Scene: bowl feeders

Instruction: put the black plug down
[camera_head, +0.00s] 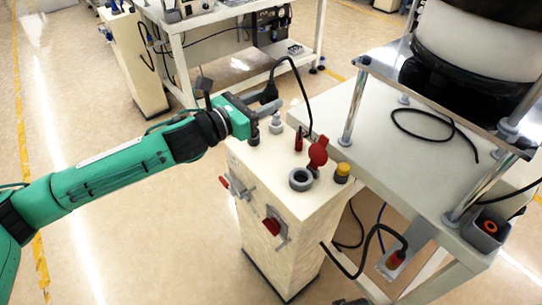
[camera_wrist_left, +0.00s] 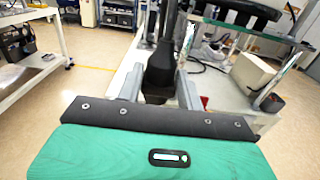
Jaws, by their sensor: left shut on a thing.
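The black plug (camera_head: 269,92) is between the fingers of my left gripper (camera_head: 264,107), with its black cable looping up and down to the right. My left gripper is shut on the plug and is above the back left part of the cream cabinet's top (camera_head: 262,158). In the left wrist view the plug (camera_wrist_left: 160,66) stands between the two grey fingers, its cable rising out of the top of the picture. Whether its lower end touches anything is hidden. My right gripper is not in view.
On the cabinet top are a grey fitting (camera_head: 276,125), a round socket (camera_head: 301,180) with a raised red cap (camera_head: 317,152), and a yellow button (camera_head: 342,170). A bowl feeder table (camera_head: 375,140) stands close on the right. A workbench (camera_head: 215,20) is behind.

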